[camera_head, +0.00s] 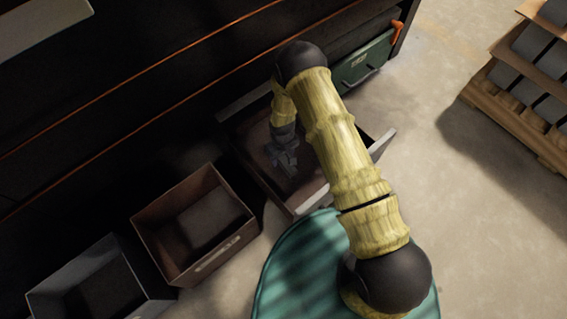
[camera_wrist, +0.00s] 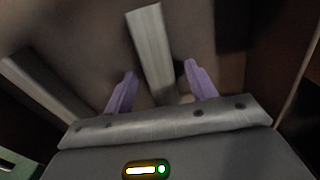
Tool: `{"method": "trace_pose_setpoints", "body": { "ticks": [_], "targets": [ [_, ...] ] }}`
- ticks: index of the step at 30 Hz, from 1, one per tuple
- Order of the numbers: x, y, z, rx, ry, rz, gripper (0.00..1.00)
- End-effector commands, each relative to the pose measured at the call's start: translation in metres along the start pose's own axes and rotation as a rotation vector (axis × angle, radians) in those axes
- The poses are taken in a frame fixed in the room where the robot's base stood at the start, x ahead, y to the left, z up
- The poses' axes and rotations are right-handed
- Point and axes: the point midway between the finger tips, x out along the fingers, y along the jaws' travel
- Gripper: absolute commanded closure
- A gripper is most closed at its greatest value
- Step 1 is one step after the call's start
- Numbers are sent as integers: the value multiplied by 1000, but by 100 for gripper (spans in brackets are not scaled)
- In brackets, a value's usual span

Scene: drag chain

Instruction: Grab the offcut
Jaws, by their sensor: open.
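In the wrist view a pale grey bar (camera_wrist: 148,40), which looks like the offcut, lies on the brown floor of an open drawer. My gripper (camera_wrist: 161,68) is open, with one purple finger on each side of the bar's near end. I cannot tell whether either finger touches it. A second grey bar (camera_wrist: 42,82) lies to the left, outside the fingers. In the head view my gripper (camera_head: 284,158) reaches down into the open drawer (camera_head: 310,202); the bars cannot be made out clearly there, and my arm covers part of the drawer.
The drawer's side wall (camera_wrist: 296,65) stands close on the right in the wrist view. In the head view a brown bin (camera_head: 154,245) and a grey bin (camera_head: 62,292) stand left of the drawer. A green case (camera_head: 362,62) is behind it, and a loaded pallet (camera_head: 505,110) is far right.

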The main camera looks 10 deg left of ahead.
Motion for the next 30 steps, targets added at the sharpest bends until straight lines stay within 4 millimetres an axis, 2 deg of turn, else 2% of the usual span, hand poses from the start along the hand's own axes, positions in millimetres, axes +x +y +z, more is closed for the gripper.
{"method": "trace_pose_setpoints", "body": {
  "ticks": [1, 3, 20, 28, 29, 30],
  "targets": [
    [10, 0, 0, 0, 0, 0, 44],
    [12, 0, 0, 0, 0, 0, 44],
    [11, 1, 0, 2, -1, 0, 44],
    [11, 1, 0, 2, -1, 0, 95],
    [11, 1, 0, 2, -1, 0, 100],
    [11, 1, 0, 2, 0, 0, 100]
  ]
}}
